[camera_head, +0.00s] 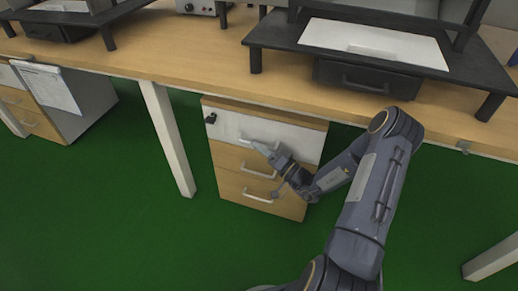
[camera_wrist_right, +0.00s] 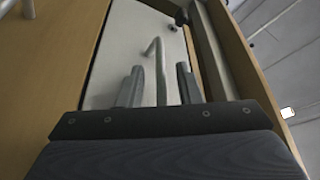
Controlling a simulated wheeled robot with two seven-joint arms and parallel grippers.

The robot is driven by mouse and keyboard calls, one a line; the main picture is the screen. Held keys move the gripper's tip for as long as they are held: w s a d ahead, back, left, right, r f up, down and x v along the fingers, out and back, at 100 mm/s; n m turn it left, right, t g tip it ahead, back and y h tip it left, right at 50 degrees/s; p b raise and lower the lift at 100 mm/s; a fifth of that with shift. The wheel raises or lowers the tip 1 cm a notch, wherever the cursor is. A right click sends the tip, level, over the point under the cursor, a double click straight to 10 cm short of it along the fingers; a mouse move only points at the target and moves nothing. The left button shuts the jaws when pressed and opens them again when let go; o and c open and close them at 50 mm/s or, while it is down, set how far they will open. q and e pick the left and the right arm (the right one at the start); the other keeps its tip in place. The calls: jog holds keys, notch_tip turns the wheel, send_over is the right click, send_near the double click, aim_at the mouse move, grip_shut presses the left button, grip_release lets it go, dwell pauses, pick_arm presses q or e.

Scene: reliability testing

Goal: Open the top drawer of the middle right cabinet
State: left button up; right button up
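The cabinet (camera_head: 213,160) under the workbench has a white top drawer (camera_head: 305,140) above wooden drawers. The top drawer looks closed in the head view, and its white front also shows in the wrist view (camera_wrist_right: 118,50). My right gripper (camera_head: 262,147) is at the top drawer's handle (camera_head: 245,140). In the right wrist view, the open fingers (camera_wrist_right: 158,90) stand on either side of the handle (camera_wrist_right: 158,60), with a small gap on each side. My left gripper is not in view.
A dark lock knob (camera_head: 210,118) sits at the top drawer's upper left. The workbench (camera_head: 190,62) overhangs the cabinet, with a white leg (camera_head: 168,135) to its left. Another cabinet (camera_head: 85,105) stands at far left. The green floor (camera_head: 130,230) in front is clear.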

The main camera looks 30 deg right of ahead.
jog(key=shift+w+a+r, duration=0.1)
jog(key=shift+w+a, duration=0.05)
jog(key=shift+w, duration=0.1)
grip_shut()
jog(key=shift+s, duration=0.1)
